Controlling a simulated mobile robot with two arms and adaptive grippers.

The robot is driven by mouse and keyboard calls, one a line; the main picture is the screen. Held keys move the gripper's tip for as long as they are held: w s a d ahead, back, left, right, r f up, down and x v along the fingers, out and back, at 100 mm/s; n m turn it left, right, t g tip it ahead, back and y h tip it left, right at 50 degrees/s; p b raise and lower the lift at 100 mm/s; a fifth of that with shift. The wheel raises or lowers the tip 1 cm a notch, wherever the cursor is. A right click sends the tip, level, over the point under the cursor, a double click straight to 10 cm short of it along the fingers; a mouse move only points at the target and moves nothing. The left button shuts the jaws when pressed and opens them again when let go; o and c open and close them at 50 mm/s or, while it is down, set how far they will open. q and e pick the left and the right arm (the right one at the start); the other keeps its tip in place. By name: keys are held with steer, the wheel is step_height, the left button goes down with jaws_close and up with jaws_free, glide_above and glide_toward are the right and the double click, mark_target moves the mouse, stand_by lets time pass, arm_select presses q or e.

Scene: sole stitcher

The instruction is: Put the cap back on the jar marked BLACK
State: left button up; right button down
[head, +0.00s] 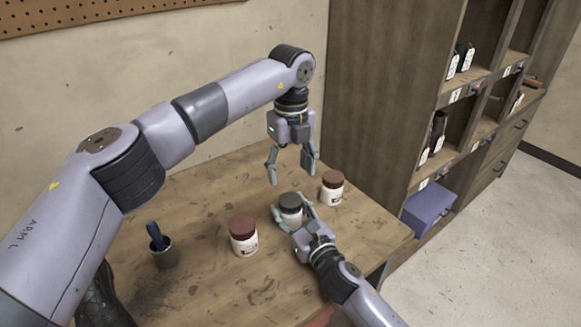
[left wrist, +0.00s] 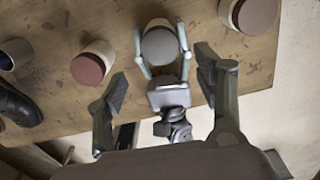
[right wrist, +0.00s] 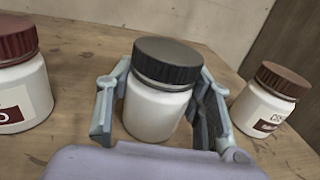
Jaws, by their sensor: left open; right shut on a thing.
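A white jar (right wrist: 155,112) with a dark grey-black cap (right wrist: 167,60) stands upright on the wooden table. The cap sits on its mouth; I cannot tell how tightly. No lettering shows on the visible side of this jar. My right gripper (head: 291,213) is shut around the jar body, one finger on each side, below the cap. The cap also shows from above in the left wrist view (left wrist: 160,46). My left gripper (head: 292,174) is open and empty, pointing down above the capped jar, clear of it.
A jar with a dark red cap (head: 243,236) stands left of the held jar, and one with a brown cap (head: 332,188) stands right. A dark cup (head: 165,257) with a blue-handled tool is farther left. A wooden shelf unit (head: 390,110) rises beyond the table's right side.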

mark_target(290, 199)
arm_select(q)
steer(key=shift+n, duration=0.5)
steer(key=shift+f, duration=3.95)
steer(key=shift+c, duration=0.3)
steer(key=c, duration=1.1)
steer(key=o, duration=1.3)
steer(key=shift+c, duration=0.2)
steer(key=shift+r, duration=0.1)
